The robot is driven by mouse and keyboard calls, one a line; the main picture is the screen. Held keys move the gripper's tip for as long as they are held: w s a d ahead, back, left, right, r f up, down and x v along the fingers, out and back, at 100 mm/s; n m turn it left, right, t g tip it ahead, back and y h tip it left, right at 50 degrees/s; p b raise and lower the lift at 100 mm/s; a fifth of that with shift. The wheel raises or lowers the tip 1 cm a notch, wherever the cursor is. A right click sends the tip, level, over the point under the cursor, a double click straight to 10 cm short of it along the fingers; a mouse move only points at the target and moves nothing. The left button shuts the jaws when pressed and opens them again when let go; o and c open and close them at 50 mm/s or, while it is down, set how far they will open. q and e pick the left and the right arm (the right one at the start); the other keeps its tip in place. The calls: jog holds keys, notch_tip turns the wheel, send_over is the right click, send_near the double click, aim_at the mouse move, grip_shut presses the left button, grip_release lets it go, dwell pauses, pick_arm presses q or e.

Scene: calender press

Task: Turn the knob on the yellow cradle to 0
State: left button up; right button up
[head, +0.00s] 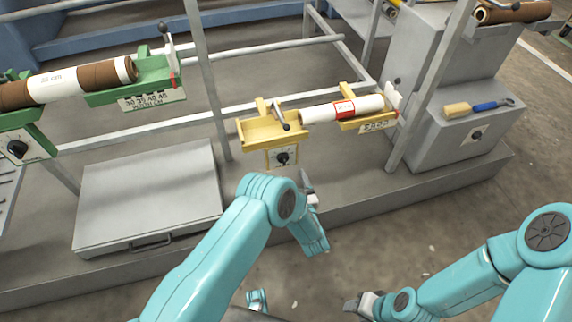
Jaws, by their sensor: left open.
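The yellow cradle (256,131) is mounted on a grey rail at the middle of the head view. Its black knob (282,158) sits on a pale dial plate below the cradle's left part. The dial marks are too small to read, so I cannot tell the knob's setting. A white roll (318,113) with a red-edged label lies toward the cradle's right part. My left gripper (308,183) is open, below and right of the knob and apart from it in the picture. My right gripper (358,304) is low in the view, far from the cradle; its jaws are unclear.
A green cradle (137,92) with a brown and white roll and its own knob (17,148) is at left. A grey cabinet (430,140) at right carries a brush (457,110). A grey lidded box (150,195) stands left of my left arm. Upright posts flank the yellow cradle.

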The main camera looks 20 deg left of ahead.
aim_at(285, 160)
pick_arm(q)
jog(key=b+x, duration=0.1)
jog(key=x, duration=0.6)
jog(key=shift+w, duration=0.15)
jog(key=shift+c, duration=0.3)
jog(key=c, duration=1)
